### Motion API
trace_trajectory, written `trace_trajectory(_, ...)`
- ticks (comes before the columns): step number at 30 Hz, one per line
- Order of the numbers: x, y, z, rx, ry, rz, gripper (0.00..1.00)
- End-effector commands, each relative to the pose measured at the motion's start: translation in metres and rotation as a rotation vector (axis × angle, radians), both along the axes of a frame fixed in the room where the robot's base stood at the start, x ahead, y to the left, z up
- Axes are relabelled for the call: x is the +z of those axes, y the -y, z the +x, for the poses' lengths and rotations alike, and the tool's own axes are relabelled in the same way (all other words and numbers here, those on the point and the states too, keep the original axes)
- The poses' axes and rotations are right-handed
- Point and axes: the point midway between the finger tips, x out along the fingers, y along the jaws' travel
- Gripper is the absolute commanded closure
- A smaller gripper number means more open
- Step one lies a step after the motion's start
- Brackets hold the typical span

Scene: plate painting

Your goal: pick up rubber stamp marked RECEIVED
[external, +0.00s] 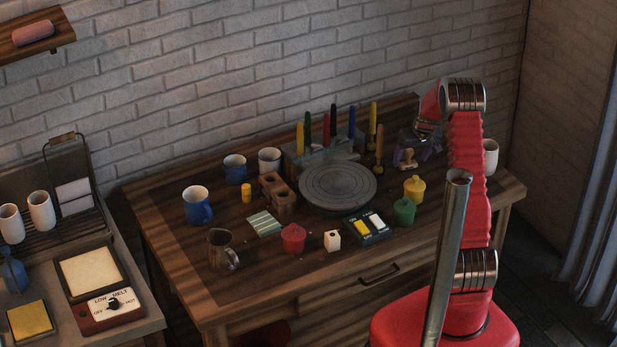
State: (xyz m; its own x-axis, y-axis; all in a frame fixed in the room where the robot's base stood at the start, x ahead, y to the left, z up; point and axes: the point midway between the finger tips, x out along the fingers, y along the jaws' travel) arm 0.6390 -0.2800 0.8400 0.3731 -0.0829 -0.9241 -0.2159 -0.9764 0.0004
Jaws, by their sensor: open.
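A small stamp-like object with a light wooden handle (408,158) stands near the back right of the wooden table. It is the likeliest rubber stamp, but no RECEIVED lettering can be read at this size. My gripper (411,159) is at this object, reaching down from the right, with its fingers open around or just beside it. The exact gap between fingers and handle cannot be told. My gripper's dark body and part of my arm hide some of the table behind.
A round grey turntable (338,184) lies left of my gripper. A rack (299,155) holding several coloured sticks stands behind it. Yellow (414,188) and green (404,210) pots stand in front of my gripper. A white cup (490,157) is to the right.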

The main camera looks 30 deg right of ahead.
Motion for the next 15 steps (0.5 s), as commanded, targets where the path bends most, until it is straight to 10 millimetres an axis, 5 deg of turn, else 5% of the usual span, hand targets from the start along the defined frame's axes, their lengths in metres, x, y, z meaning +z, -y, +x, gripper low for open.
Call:
trace_trajectory(6,-0.021,0.002,0.007,-0.001,-0.001,0.001,0.3)
trace_trajectory(15,-0.023,0.002,0.009,-0.001,0.0,0.0,0.3)
